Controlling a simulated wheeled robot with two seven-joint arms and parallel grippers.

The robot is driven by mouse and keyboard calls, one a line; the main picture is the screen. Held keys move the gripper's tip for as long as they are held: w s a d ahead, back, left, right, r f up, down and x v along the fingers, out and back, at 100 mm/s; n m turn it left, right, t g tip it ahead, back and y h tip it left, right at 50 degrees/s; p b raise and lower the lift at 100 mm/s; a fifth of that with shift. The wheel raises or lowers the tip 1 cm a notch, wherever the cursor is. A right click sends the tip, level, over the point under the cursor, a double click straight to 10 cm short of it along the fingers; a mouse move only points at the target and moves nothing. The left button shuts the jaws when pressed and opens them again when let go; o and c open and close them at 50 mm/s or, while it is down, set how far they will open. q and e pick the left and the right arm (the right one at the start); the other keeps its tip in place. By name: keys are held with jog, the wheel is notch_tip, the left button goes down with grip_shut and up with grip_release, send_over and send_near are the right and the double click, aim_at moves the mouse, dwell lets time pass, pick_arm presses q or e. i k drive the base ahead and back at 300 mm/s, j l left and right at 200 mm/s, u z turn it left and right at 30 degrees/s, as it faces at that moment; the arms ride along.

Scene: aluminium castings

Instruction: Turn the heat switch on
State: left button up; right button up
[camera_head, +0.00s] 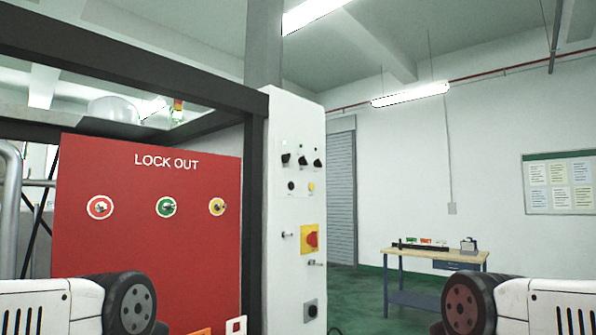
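A white control cabinet (295,120) stands at the middle of the head view. Near its top is a row of black knobs, the left knob (286,159), the middle knob (302,160) and the right knob (317,162). Small lights show above them. I cannot read any label, so I cannot tell which one is the heat switch. My arm links show at the bottom left and right corners, apart from the cabinet. Neither gripper is in view.
A red LOCK OUT board (150,250) with several round key switches is left of the cabinet, behind a dark frame post (254,200). A workbench (436,257) stands at the back right. Green floor (370,300) is open between bench and cabinet.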

aim_at(318, 163)
jog(key=i+l, duration=0.35)
jog(key=i+l+u, duration=0.1)
jog(key=i+l, duration=0.2)
jog(key=l, duration=0.15)
